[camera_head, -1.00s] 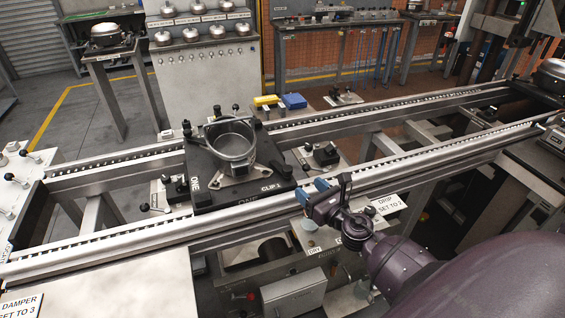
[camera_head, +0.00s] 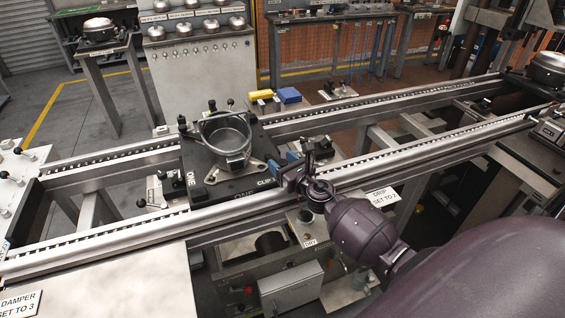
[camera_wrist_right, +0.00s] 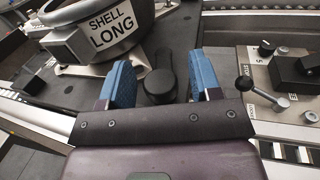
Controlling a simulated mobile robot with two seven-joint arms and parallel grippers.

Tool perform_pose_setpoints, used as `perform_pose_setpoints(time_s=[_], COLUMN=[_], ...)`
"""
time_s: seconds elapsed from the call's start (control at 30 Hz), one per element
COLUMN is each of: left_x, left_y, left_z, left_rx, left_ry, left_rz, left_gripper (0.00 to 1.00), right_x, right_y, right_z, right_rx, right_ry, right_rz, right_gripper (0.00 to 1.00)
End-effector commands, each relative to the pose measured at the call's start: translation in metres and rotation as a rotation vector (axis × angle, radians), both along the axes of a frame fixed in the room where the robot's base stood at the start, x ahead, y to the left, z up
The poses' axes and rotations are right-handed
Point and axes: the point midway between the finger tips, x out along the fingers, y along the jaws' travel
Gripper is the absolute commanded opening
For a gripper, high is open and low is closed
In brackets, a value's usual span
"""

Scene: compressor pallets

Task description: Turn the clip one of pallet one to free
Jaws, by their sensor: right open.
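Pallet one (camera_head: 232,188) is a dark plate marked "ONE" on the rails, carrying an open grey metal shell (camera_head: 228,138). The shell also shows in the wrist view (camera_wrist_right: 92,52), labelled "SHELL LONG". My right gripper (camera_head: 286,162) is at the pallet's right front corner and partly covers the "CLIP" lettering. In the wrist view my right gripper (camera_wrist_right: 160,82) is open, its blue fingers on either side of a black clip (camera_wrist_right: 159,84) with an upright lever. Whether the fingers touch it I cannot tell. My left gripper is out of view.
The front rail (camera_head: 110,235) runs below my right arm. Beside the pallet, a small fixture with a ball-ended lever (camera_wrist_right: 244,84) stands close to the gripper's right. A yellow block and a blue block (camera_head: 289,95) lie beyond the back rail.

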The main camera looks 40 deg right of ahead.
Motion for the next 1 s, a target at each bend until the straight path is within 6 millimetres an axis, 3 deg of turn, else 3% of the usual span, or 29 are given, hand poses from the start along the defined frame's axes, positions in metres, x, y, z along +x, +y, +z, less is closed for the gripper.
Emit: perform_pose_setpoints(time_s=[0.23,0.6,0.8,1.0], left_x=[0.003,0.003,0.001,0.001], left_y=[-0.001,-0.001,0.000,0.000], left_z=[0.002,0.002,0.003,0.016], left_rx=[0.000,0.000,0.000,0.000], left_ry=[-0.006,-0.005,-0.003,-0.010], left_rz=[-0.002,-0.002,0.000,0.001], left_gripper=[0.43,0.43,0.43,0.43], right_x=[0.000,0.000,0.000,0.003], right_y=[0.000,0.000,0.000,0.004], right_z=[0.000,0.000,0.001,0.004], right_rx=[0.000,0.000,0.001,0.006], right_ry=[0.000,0.000,-0.001,-0.004], right_rz=[0.000,0.000,-0.011,-0.116], right_gripper=[0.58,0.01,0.00,0.00])
